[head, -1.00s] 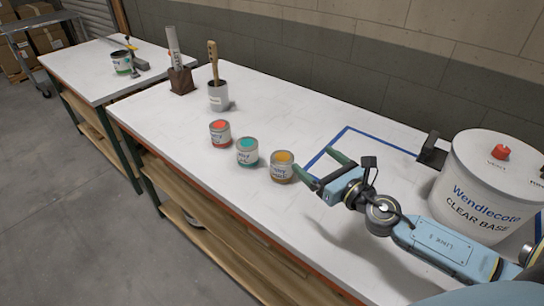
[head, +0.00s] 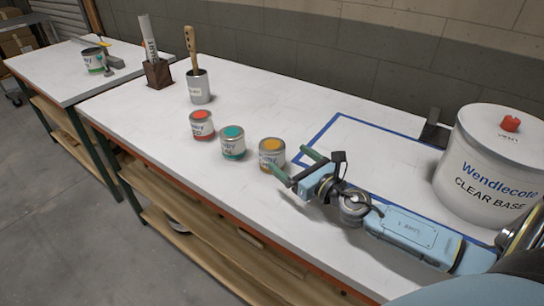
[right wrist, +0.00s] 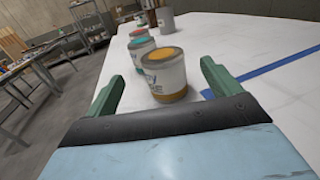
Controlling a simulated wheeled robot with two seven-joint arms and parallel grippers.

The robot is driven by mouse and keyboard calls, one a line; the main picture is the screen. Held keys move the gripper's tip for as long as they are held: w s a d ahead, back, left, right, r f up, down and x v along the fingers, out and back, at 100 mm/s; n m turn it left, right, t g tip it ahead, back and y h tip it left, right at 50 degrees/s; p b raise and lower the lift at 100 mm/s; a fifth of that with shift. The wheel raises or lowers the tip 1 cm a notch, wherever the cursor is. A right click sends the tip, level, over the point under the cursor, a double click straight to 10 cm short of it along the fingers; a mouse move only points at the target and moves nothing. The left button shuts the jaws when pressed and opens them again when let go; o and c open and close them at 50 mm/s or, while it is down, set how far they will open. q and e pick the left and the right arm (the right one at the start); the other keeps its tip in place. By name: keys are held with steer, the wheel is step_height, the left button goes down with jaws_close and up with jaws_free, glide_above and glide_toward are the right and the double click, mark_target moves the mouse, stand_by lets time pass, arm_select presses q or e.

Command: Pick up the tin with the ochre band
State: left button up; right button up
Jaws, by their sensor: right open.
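The tin with the ochre band (head: 271,156) has an ochre top and stands upright on the white table. It also shows in the right wrist view (right wrist: 165,77), ahead of the fingers and between their lines. My right gripper (head: 294,163) is open, with green fingers just to the right of the tin. In the right wrist view its fingers (right wrist: 163,88) are spread wide, and nothing is held between them. A teal tin (head: 233,143) and a red tin (head: 202,126) stand in a row to the left. My left gripper is not in view.
A large white Wendlecote tub (head: 490,165) stands at the right. Blue tape (head: 325,129) outlines an area behind my right arm. A pot with a brush (head: 199,88) and a brown block holder (head: 158,74) stand farther back left. The table's front edge is close to the tins.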

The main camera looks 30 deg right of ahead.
mark_target(280, 151)
steer(key=w, duration=0.5)
steer(key=shift+a, duration=0.3)
steer(key=shift+w+a+f, duration=0.1)
steer(key=shift+w+f, duration=0.1)
steer(key=shift+w, duration=1.15)
steer(key=shift+w+a+f, duration=0.1)
steer(key=shift+w+f, duration=0.1)
steer(key=shift+w, duration=1.15)
steer(key=c, duration=1.2)
steer(key=shift+o, duration=0.2)
